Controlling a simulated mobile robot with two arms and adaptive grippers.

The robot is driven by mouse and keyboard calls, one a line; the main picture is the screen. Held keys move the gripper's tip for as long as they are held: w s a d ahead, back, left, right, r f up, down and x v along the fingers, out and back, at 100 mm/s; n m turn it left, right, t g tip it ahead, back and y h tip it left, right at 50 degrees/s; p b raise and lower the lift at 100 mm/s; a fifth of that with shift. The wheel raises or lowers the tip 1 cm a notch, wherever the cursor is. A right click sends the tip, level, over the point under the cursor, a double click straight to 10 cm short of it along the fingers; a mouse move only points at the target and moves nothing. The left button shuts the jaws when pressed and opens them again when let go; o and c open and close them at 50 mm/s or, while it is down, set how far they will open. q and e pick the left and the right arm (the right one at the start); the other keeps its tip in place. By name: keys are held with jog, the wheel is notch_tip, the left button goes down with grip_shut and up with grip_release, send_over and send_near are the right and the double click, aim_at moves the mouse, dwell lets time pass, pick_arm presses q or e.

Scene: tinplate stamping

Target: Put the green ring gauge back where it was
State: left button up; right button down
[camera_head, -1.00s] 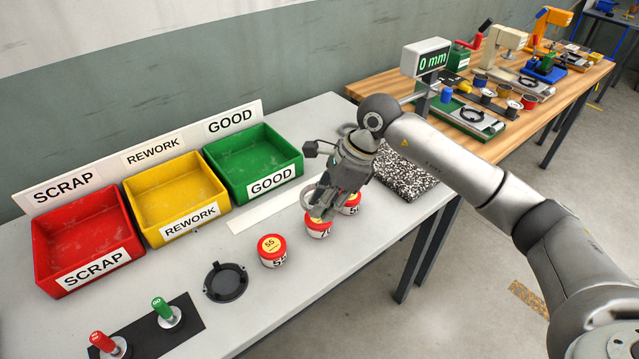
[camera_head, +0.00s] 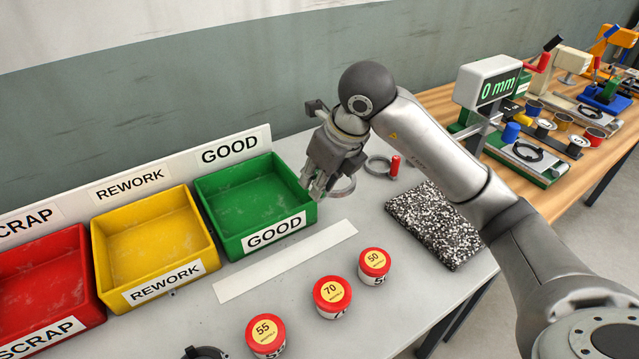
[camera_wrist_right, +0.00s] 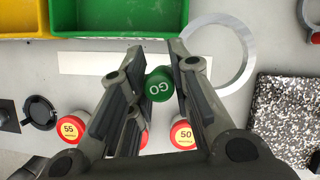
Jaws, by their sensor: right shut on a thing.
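The green ring gauge is a steel ring with a green handle. In the head view its ring (camera_head: 343,187) shows beside my right gripper (camera_head: 316,190), right of the green GOOD bin. In the right wrist view the ring (camera_wrist_right: 246,52) lies right of the fingers. The round green handle end marked GO (camera_wrist_right: 159,83) is between the fingertips. My right gripper is shut on this handle, pointing down. I cannot tell whether the ring touches the table. My left gripper is not in view.
Red-lidded tins 55 (camera_head: 265,333), 70 (camera_head: 332,293) and 50 (camera_head: 374,263) stand in front. A white strip (camera_head: 285,262) lies before the GOOD bin (camera_head: 232,243). A speckled slab (camera_head: 435,224) is at right. A display reading 0 mm (camera_head: 492,85) stands behind my arm.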

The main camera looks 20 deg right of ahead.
jog(key=w+d+f+p, duration=0.1)
jog(key=w+f, duration=0.1)
jog(key=w, duration=0.1)
jog(key=w+d+f+p, duration=0.1)
jog(key=w+d+f, duration=0.1)
jog(key=w+f, duration=0.1)
jog(key=w+d+f+p, duration=0.1)
jog(key=w+d+f, duration=0.1)
jog(key=w+f, duration=0.1)
jog(key=shift+w+f, duration=0.1)
jog(key=shift+w, duration=0.8)
jog(key=shift+w+d+f, duration=0.25)
jog(key=shift+w+f, duration=0.15)
jog(key=shift+f, duration=0.15)
notch_tip(320, 180, down, 3)
jog(key=shift+r+p, duration=0.1)
jog(key=shift+p, duration=0.6)
jog(key=shift+w+f, duration=0.1)
jog(key=shift+f, duration=0.15)
jog(key=shift+f, duration=0.1)
jog(key=c, duration=1.7)
grip_release()
jog(key=shift+c, duration=0.2)
jog(key=shift+o, duration=0.7)
